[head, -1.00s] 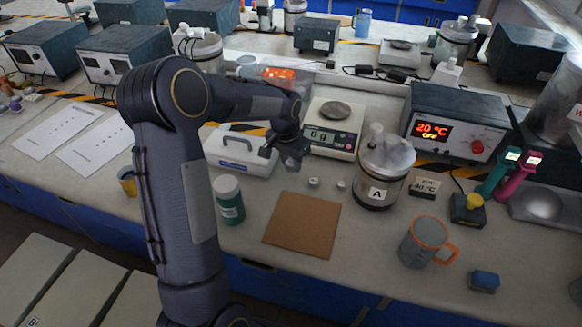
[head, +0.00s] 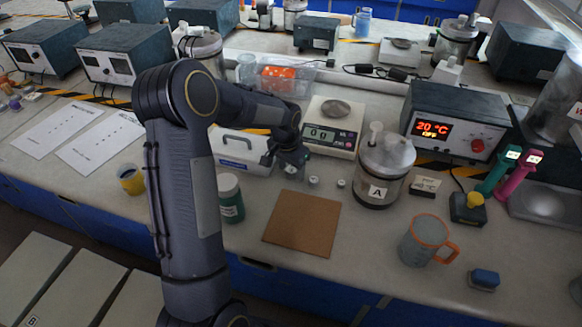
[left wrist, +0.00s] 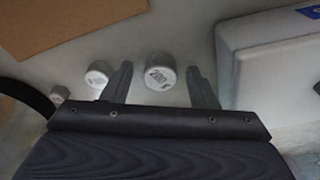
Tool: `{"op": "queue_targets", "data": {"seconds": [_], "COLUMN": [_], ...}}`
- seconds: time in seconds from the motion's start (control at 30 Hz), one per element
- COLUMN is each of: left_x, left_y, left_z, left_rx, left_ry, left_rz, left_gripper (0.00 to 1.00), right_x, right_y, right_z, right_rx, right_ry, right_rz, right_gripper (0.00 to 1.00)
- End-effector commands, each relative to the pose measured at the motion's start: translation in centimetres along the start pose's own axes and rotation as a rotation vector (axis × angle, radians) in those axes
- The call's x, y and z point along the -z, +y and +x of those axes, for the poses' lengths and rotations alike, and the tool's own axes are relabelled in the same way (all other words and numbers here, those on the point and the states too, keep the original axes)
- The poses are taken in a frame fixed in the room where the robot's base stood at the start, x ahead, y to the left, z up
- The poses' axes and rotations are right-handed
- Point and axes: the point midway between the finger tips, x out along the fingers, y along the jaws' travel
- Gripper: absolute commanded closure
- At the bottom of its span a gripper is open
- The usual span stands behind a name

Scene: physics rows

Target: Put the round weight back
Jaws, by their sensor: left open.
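A round silver weight marked 200 (left wrist: 161,72) stands on the bench between the fingertips of my left gripper (left wrist: 160,85), with a gap on each side. That gripper is open. In the head view it hangs low (head: 292,160) over the bench, right of a white case with a handle (head: 240,165); the case's side also shows in the left wrist view (left wrist: 268,65). Two smaller round weights stand nearby: a middle one (left wrist: 97,75) just outside one finger and the smallest (left wrist: 58,95) farther left. My right gripper is not in view.
A brown square mat (head: 302,224) lies in front of the weights. A balance (head: 332,140) stands behind them. A glass vessel marked A (head: 384,178) is to the right, a green-labelled bottle (head: 230,198) to the left. An orange-rimmed mug (head: 424,243) stands farther right.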

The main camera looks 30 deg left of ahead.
Motion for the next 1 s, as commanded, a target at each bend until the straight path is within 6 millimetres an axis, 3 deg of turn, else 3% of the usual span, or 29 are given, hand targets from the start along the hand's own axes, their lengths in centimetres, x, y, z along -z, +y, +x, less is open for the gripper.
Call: {"op": "queue_targets", "data": {"seconds": [0.27,0.63,0.9,1.0], "left_x": [0.1,0.1,-0.1,-1.1], "left_y": [0.0,0.0,0.1,0.7], "left_z": [-1.5,-9.2,-12.3,-13.9], "left_rx": [0.001,0.001,-0.001,-0.011], "left_ry": [0.002,0.005,0.004,0.025], "left_rz": [0.000,0.000,-0.002,-0.016], "left_gripper": [0.47,0.47,0.47,0.47], "right_x": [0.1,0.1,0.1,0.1], "right_y": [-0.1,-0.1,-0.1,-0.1], "right_z": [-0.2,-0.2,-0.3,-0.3], "right_rx": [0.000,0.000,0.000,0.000], "right_ry": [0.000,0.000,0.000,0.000], "right_rz": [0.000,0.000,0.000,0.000], "right_gripper": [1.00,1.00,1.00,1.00]}}
